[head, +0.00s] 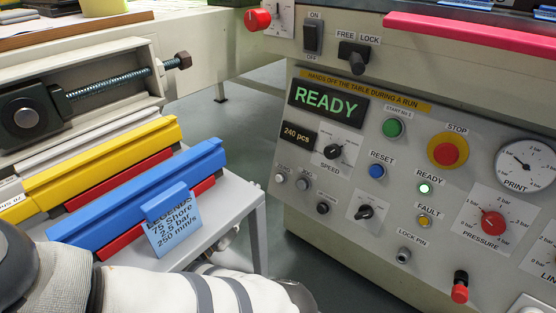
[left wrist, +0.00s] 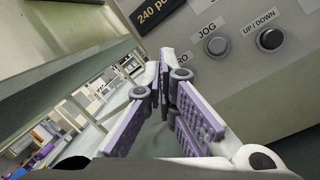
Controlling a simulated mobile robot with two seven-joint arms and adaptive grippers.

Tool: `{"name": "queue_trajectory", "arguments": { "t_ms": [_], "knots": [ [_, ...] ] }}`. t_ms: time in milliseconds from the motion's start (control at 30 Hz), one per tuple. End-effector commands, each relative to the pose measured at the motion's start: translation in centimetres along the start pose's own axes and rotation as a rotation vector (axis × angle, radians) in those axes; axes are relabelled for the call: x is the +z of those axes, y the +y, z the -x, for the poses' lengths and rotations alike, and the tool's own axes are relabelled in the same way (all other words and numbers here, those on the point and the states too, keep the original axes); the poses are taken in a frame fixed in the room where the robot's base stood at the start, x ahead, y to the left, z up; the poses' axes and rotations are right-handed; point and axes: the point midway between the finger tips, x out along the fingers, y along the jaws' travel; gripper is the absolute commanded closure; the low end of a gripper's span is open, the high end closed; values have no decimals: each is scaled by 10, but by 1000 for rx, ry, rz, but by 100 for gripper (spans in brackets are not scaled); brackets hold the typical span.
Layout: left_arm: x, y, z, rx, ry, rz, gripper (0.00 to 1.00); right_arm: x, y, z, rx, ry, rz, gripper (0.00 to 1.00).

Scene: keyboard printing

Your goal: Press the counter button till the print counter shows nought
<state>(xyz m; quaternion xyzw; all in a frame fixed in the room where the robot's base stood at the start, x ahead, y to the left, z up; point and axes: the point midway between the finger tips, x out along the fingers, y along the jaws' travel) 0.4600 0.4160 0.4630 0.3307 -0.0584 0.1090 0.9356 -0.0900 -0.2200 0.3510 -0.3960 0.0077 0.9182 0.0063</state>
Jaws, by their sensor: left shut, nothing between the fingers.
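The print counter (head: 299,135) is a small dark display on the grey control panel and reads "240 pcs"; part of it shows in the left wrist view (left wrist: 153,12). Below it, at the panel's left edge, is a small grey button (head: 280,179) whose label is too small to read surely. In the left wrist view a label ending in "RO" is partly covered by my fingers, and any button under it is hidden. My left gripper (left wrist: 160,72) is shut and empty, with its fingertips just left of that label. I cannot tell whether they touch the panel. My right gripper is not in view.
The JOG button (left wrist: 217,45) and UP/DOWN button (left wrist: 270,39) sit to the right of my fingers. A READY display (head: 327,101) is above the counter. A rack with a yellow bar (head: 100,165) and a blue bar (head: 140,198) stands left, beside my arm.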

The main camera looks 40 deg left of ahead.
Motion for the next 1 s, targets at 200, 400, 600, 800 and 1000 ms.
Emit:
{"name": "queue_trajectory", "arguments": {
  "t_ms": [200, 400, 600, 800, 1000],
  "knots": [
    [-12, -11, -19, 0, 3, -1, 100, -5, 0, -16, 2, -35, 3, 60],
    [-23, -22, -45, 0, 2, -1, 100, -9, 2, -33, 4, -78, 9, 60],
    [-28, -27, -67, 2, 1, 0, 100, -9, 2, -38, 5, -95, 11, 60],
    [-30, -29, -76, 2, 2, -1, 100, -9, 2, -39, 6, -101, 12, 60],
    [-30, -29, -76, 2, 2, -1, 100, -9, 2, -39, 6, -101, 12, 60]
  ]
}}
